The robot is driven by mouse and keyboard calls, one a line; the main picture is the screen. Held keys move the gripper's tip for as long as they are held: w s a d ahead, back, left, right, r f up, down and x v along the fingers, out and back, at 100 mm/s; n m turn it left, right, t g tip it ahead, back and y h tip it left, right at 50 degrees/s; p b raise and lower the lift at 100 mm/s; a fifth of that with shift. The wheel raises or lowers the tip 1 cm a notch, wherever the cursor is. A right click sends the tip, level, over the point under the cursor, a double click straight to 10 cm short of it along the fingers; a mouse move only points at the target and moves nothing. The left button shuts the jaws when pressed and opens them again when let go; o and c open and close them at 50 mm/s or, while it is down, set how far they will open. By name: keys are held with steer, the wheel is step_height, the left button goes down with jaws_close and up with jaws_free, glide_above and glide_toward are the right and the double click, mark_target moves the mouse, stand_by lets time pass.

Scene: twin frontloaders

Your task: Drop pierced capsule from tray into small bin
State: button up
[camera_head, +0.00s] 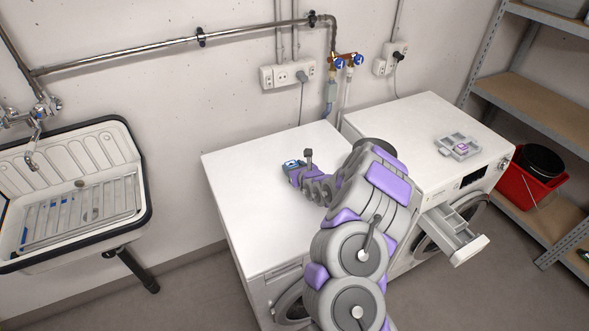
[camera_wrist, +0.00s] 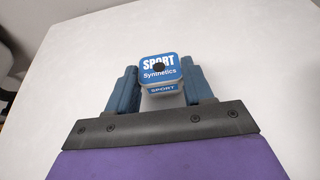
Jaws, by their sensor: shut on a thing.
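A blue and white capsule (camera_wrist: 159,67) marked "SPORT Synthetics" has a dark round hole in its top face. My gripper (camera_wrist: 158,86) is shut on it, with one finger on each side. In the head view the capsule (camera_head: 291,162) and my gripper (camera_head: 296,172) are over the white top of the left frontloader (camera_head: 250,200). I cannot tell which container is the small bin.
A red bucket (camera_head: 517,192) with a black vessel (camera_head: 543,160) inside stands on a shelf (camera_head: 575,222) at the right. The right machine's detergent drawer (camera_head: 468,248) is pulled out. A sink (camera_head: 130,200) is at the left. The left machine's top is mostly clear.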

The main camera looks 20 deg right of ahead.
steer(key=shift+f, duration=0.1)
steer(key=o, duration=1)
steer(key=shift+d, duration=0.35)
